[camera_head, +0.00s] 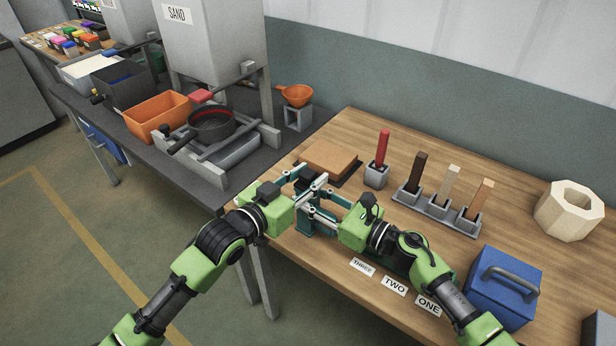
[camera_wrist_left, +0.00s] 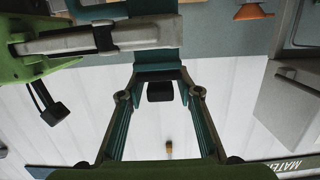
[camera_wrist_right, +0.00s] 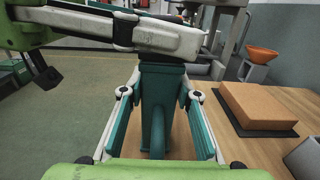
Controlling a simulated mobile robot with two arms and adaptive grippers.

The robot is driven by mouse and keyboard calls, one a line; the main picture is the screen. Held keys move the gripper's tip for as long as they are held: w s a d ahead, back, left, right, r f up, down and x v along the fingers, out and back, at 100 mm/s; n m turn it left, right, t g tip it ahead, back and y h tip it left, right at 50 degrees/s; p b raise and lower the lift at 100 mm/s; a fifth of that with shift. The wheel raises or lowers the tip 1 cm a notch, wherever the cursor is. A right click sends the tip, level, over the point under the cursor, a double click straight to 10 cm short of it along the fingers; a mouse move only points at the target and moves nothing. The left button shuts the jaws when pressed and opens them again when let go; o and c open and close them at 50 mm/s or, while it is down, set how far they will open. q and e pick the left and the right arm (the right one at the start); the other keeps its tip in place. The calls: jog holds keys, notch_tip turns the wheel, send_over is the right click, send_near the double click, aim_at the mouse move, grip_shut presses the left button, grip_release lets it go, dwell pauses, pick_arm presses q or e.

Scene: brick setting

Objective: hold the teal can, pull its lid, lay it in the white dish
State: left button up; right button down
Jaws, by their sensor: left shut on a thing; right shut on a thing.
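The teal can (camera_head: 318,229) stands near the table's left front edge, partly hidden by both grippers. Its teal body (camera_wrist_right: 157,95) shows upright between the fingers of my right gripper (camera_wrist_right: 157,115) in the right wrist view. My right gripper (camera_head: 322,212) is shut on the can from the right. My left gripper (camera_head: 318,184) is just above, coming in from the left, and is shut at the can's top, on the lid. In the left wrist view a small dark part (camera_wrist_left: 160,92) shows between its fingers; the lid itself is hardly visible. I see no white dish.
A brown block (camera_head: 329,161) on a dark mat lies behind the grippers. A red-handled tool (camera_head: 383,150) and a grey rack (camera_head: 436,213) of sticks stand behind right. A blue box (camera_head: 503,287) and a cream ring-shaped block (camera_head: 569,211) are at right. Label cards (camera_head: 394,286) lie in front.

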aim_at(308, 173)
pick_arm(q)
jog(key=shift+r, duration=0.25)
jog(key=shift+r, duration=0.9)
jog(key=shift+r, duration=2)
pick_arm(e)
jog(key=c, duration=1.5)
grip_release()
jog(key=shift+o, duration=0.2)
jog(key=shift+d, duration=0.1)
